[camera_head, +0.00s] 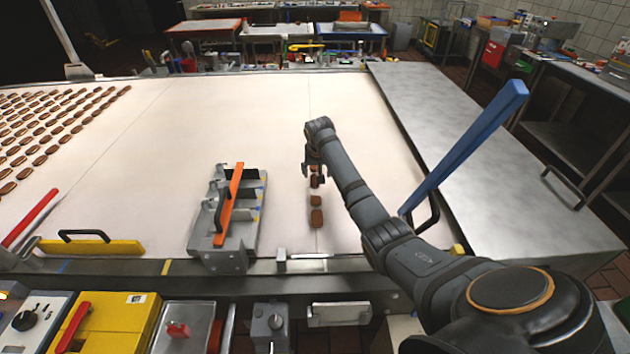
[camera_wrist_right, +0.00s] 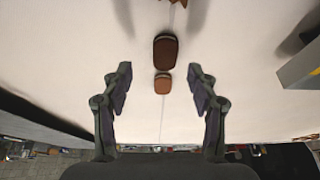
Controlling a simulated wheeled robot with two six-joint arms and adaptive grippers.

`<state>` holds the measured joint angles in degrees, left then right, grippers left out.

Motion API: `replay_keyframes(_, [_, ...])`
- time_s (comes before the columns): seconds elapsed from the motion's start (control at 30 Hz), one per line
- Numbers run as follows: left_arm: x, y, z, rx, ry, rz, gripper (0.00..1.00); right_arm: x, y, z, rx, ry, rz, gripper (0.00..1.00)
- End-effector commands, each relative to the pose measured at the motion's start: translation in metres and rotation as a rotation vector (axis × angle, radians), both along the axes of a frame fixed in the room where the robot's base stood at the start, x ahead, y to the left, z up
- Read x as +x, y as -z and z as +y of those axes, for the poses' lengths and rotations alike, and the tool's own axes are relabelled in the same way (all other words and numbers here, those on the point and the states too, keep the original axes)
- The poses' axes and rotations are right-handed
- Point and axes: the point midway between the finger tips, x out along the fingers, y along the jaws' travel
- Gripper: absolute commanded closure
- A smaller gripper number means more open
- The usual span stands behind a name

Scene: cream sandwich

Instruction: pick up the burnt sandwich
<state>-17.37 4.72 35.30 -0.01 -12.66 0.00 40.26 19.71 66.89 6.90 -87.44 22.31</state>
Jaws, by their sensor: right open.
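In the right wrist view, a dark brown, burnt-looking sandwich (camera_wrist_right: 165,50) lies flat on the pale belt. A smaller, lighter brown sandwich (camera_wrist_right: 164,83) lies close to it, nearer the fingers. My right gripper (camera_wrist_right: 159,82) is open and empty, its two fingers apart on either side of the lighter sandwich's line in the picture. In the head view my right gripper (camera_head: 312,168) hangs over the belt at the far end of a short row of brown sandwiches (camera_head: 316,217). I cannot tell there which one is the dark one. My left gripper is not in view.
A grey device with an orange bar (camera_head: 229,205) stands on the belt left of the row. Many sandwiches (camera_head: 50,125) lie at the far left. A blue bar (camera_head: 470,140) rises at the right, beside a steel table (camera_head: 480,150).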

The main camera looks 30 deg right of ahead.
Motion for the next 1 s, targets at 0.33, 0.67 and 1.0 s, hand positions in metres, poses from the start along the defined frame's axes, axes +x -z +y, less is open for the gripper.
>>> replay_keyframes(0.33, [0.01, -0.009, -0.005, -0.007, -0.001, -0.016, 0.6, 0.02, 0.038, -0.004, 0.002, 0.0, 0.003, 0.41])
replay_keyframes(0.67, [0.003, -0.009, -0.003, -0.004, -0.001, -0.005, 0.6, 0.023, 0.046, -0.006, 0.0, -0.001, 0.0, 0.41])
replay_keyframes(1.0, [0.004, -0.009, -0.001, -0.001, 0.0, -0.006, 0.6, 0.023, 0.046, -0.006, 0.0, -0.001, 0.0, 0.82])
